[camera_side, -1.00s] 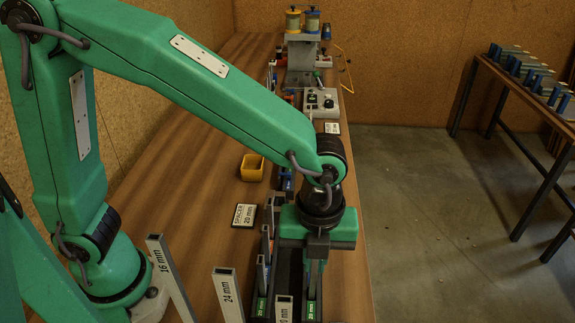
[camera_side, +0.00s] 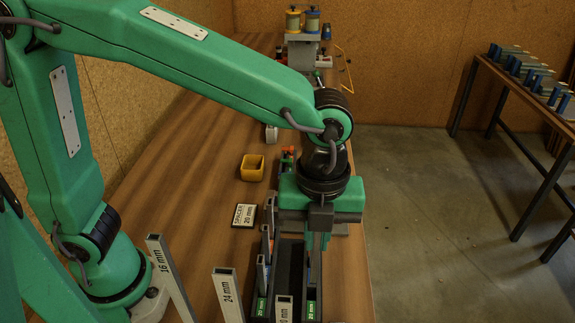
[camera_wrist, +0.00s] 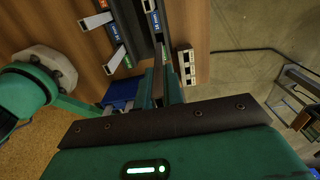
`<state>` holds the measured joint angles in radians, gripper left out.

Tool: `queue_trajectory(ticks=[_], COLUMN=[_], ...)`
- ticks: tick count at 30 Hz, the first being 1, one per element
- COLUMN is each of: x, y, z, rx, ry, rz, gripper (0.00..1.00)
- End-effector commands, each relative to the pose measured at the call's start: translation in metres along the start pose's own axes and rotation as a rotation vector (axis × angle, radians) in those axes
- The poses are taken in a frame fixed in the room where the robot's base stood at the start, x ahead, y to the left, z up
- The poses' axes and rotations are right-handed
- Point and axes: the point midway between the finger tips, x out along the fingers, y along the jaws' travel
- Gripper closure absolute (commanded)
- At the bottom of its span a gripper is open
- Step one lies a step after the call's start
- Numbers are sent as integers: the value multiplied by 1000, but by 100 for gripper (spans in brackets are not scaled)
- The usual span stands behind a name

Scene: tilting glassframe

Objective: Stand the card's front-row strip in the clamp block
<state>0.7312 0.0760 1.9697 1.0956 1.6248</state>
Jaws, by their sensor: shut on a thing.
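The card (camera_side: 244,216) lies flat on the bench and reads "SPACER 20 mm". My gripper (camera_side: 317,246) points down over the right side of a dark rack (camera_side: 290,262). It is shut on a strip, which is mostly hidden between the fingers. In the wrist view, my gripper (camera_wrist: 165,90) reaches along the rack. The rack has green 20 mm labels at its near end, and other strips stand along its left side. I cannot make out the clamp block for certain; a blue part (camera_wrist: 122,93) shows beside my fingers in the wrist view.
Grey posts marked 16 mm (camera_side: 170,275) and 24 mm (camera_side: 228,295) stand at the near left. Another post (camera_side: 284,309) stands before the rack. A yellow bin (camera_side: 252,168) is farther back, and a machine (camera_side: 303,50) is at the far end. Bench left of the card is clear.

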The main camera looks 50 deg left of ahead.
Motion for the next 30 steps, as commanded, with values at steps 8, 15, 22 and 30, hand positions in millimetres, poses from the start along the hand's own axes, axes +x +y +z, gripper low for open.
queue_trajectory(ticks=[8, 15, 22, 30], x=[-10, -45, -75, -74], y=[-1, -1, 0, 2], z=[0, 0, 9, 55], rx=[0, 0, -4, -7], ry=[0, 0, 0, 0], rz=[-2, -5, 0, 0], gripper=[100, 100, 100, 100])
